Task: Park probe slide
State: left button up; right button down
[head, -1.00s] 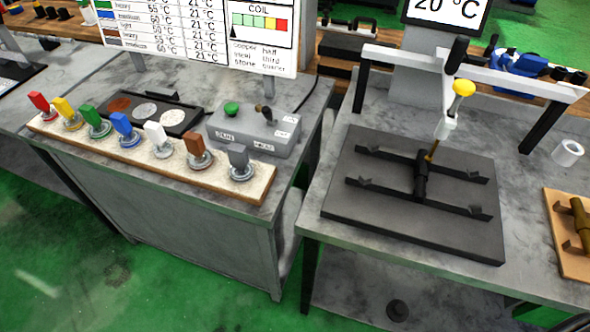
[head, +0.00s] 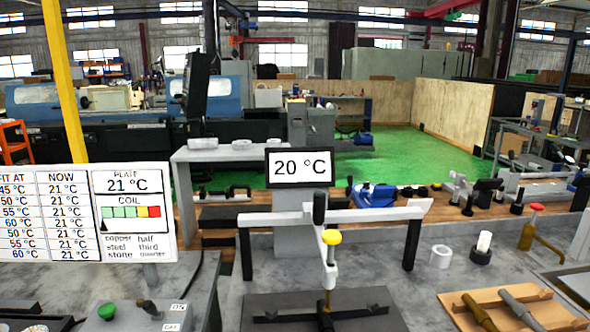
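The probe slide (head: 323,245) is a white bracket with an upright black handle (head: 320,207). It sits a little left of the middle of a white crossbar (head: 375,213) on black legs. A yellow-topped probe (head: 331,237) hangs from it, its brass rod reaching down to the black fixture plate (head: 262,312). The lower part of the plate is cut off by the picture's bottom edge. Neither of my grippers shows in the head view.
A 20 °C display (head: 300,167) stands behind the crossbar. A temperature chart (head: 88,213) and a box with a green button (head: 107,310) are at left.

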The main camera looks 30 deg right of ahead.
aim_at(315, 210)
jog(key=z, duration=1.25)
